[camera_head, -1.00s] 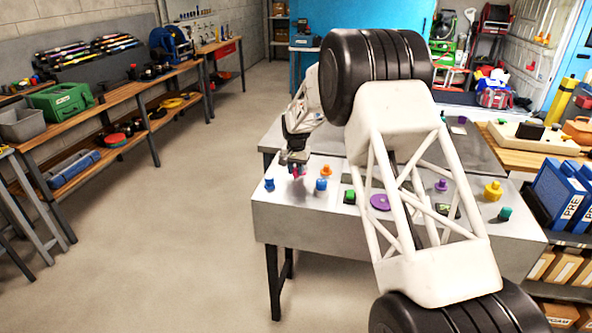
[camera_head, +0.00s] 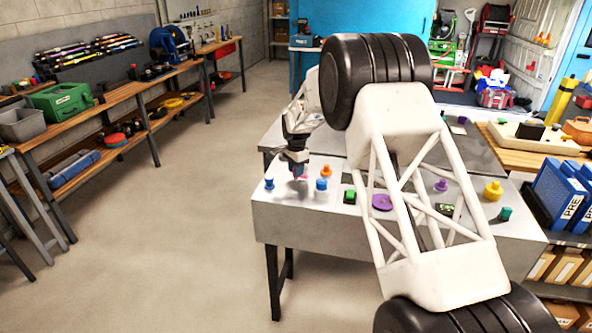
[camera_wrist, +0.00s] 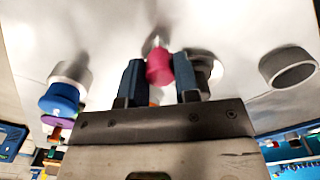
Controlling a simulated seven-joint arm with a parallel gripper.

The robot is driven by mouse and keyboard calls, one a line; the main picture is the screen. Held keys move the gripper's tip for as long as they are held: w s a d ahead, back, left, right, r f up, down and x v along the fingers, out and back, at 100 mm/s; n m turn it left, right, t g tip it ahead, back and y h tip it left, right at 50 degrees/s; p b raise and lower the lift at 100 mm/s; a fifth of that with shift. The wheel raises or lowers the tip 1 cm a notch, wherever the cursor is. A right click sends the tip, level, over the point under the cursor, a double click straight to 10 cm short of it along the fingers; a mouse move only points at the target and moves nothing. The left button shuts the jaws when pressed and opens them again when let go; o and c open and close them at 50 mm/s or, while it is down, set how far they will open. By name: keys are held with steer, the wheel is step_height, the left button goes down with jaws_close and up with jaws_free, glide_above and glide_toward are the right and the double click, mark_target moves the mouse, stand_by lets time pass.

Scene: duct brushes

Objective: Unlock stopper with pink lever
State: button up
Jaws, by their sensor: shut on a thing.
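The pink lever (camera_wrist: 159,68) shows in the wrist view as a rounded pink end on a short metal stem rising from the pale panel. My gripper (camera_wrist: 158,72) has one blue finger on each side of it and is shut on it. In the head view my gripper (camera_head: 298,174) is low over the left end of the metal bench and covers most of the lever. A dark, round metal fitting (camera_wrist: 206,68), possibly the stopper, sits just right of the lever; my right finger partly hides it.
A blue knob (camera_head: 321,185) stands close right of my gripper, with an orange knob (camera_head: 326,171) behind it. Another blue knob (camera_head: 269,184) is to the left. Green, purple and yellow parts stand farther right. A hollow metal ring (camera_wrist: 288,68) shows in the wrist view.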

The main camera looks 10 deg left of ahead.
steer(key=shift+r, duration=0.1)
steer(key=o, duration=0.9)
steer(key=shift+o, duration=0.2)
steer(key=shift+r, duration=3.85)
